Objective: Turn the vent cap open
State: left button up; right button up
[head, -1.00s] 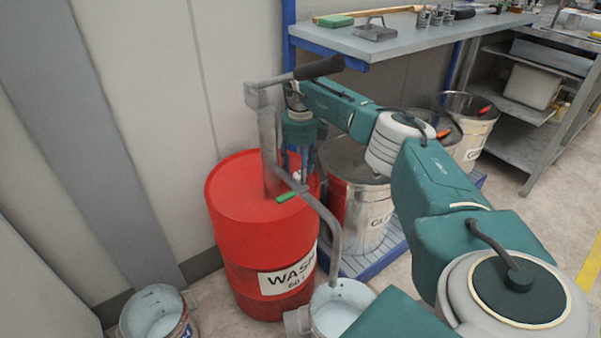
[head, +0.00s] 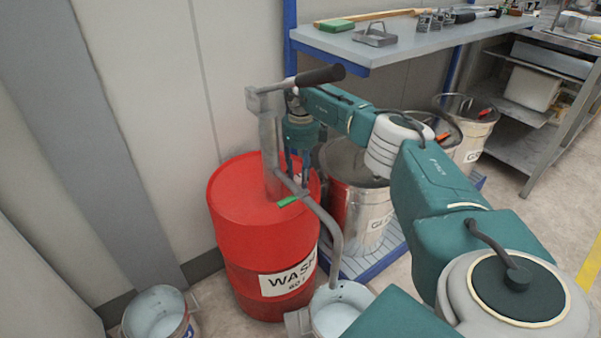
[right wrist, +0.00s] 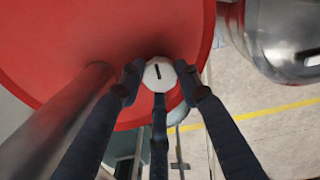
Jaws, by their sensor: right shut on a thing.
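The vent cap (right wrist: 158,76) is a small white round cap with a black mark across its top. It sits near the edge of the top of the red drum (head: 235,200), which is labelled WASH. My right gripper (head: 297,175) points down over the drum top, behind the pump pipe. In the right wrist view, the dark fingers of this gripper (right wrist: 159,86) are closed around the cap from several sides. The cap is hidden in the head view. My left gripper is not in view.
A grey hand pump (head: 270,150) with a black-gripped crank stands on the drum, close beside my right gripper. Its spout bends down to a pail (head: 335,315). Metal solvent drums (head: 365,215) stand to the right. A workbench (head: 400,45) with tools is behind.

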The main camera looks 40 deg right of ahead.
jog(key=shift+s+d, duration=0.1)
jog(key=shift+s, duration=0.05)
jog(key=o, duration=1.2)
jog(key=shift+c, duration=0.2)
jog(key=shift+r, duration=0.1)
jog(key=shift+r, duration=0.3)
notch_tip(320, 180, up, 11)
jog(key=shift+r, duration=0.1)
